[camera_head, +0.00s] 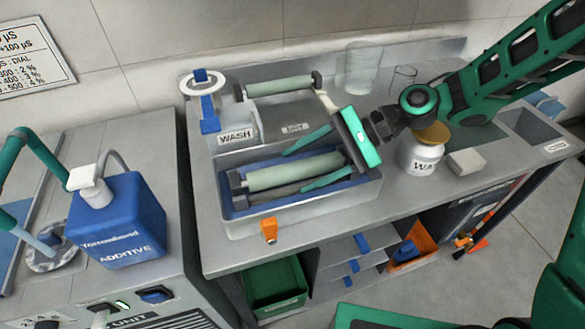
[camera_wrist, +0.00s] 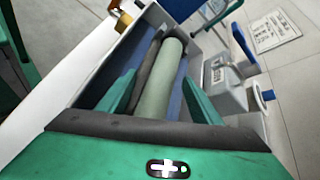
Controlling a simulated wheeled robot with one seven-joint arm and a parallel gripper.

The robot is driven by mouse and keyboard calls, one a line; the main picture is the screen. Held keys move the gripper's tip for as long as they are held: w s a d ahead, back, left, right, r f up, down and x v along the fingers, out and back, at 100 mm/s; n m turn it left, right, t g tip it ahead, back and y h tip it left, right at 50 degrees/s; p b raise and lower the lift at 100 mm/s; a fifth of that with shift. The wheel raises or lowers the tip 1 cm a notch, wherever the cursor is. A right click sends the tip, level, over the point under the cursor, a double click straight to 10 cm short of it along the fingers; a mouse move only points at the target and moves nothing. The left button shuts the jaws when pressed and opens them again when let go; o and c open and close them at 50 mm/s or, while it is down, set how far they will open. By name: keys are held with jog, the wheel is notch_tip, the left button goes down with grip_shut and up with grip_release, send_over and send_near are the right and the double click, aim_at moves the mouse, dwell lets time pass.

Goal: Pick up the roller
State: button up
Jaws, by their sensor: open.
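A pale green roller (camera_head: 290,174) lies lengthwise in a grey wash tray (camera_head: 301,217) with a blue interior, on the counter. It also shows in the wrist view (camera_wrist: 163,85), beside a dark bar. My gripper (camera_head: 294,170) is open and reaches over the tray from the right. In the wrist view its two teal fingers (camera_wrist: 160,77) stand on either side of the roller with gaps between. I cannot tell how far down they reach. A second roller (camera_head: 281,86) rests on the unit behind, marked DRY.
A white jar (camera_head: 421,158) and a pale block (camera_head: 466,162) stand right of the tray. Clear glass vessels (camera_head: 362,68) stand behind. An orange clip (camera_head: 269,231) sits on the tray's front. A blue ADDITIVE bottle (camera_head: 118,222) stands at left.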

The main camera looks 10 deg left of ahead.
jog(key=c, duration=1.4)
